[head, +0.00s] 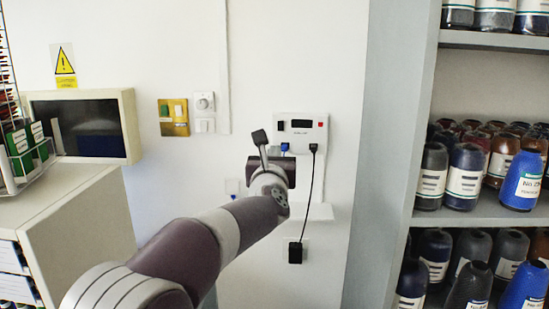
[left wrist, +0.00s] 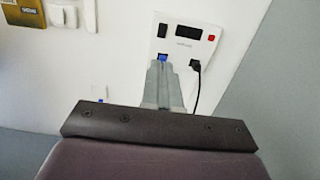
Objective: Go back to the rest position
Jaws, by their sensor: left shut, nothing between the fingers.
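My left arm reaches from the bottom of the head view toward the wall. My left gripper (head: 262,140) is shut and empty, in front of the wall, at the left edge of a white wall unit (head: 318,133). In the left wrist view the closed fingers (left wrist: 160,75) point at the same unit (left wrist: 208,38), just below its blue plug. Whether they touch it I cannot tell. My right gripper is in neither view.
A black plug (head: 314,148) on the unit has a cord hanging to a black adapter (head: 295,252). A shelf (head: 480,212) of labelled cones stands at the right. A white cabinet (head: 85,215) stands at the left. A brass switch plate (head: 173,117) is on the wall.

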